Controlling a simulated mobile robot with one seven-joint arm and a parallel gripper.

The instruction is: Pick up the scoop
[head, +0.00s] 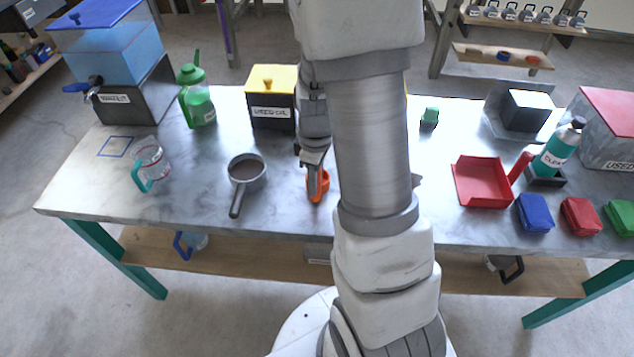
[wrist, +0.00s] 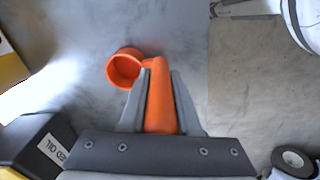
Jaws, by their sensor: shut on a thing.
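The orange scoop (head: 317,188) is near the front middle of the table, left of my arm in the head view. In the wrist view its round cup (wrist: 124,68) points away from my gripper and its handle lies between the fingers. My gripper (wrist: 157,90) is shut on the handle, with one finger on each side. In the head view my gripper (head: 314,165) reaches down to the scoop and partly hides it. I cannot tell whether the scoop touches the table or hangs just above it.
A grey pan (head: 247,172) and a clear jug (head: 150,163) stand left on the table (head: 105,190). A black and yellow labelled box (head: 271,98) is behind. A red dustpan (head: 482,183), teal bottle (head: 560,148) and folded cloths (head: 535,214) are right.

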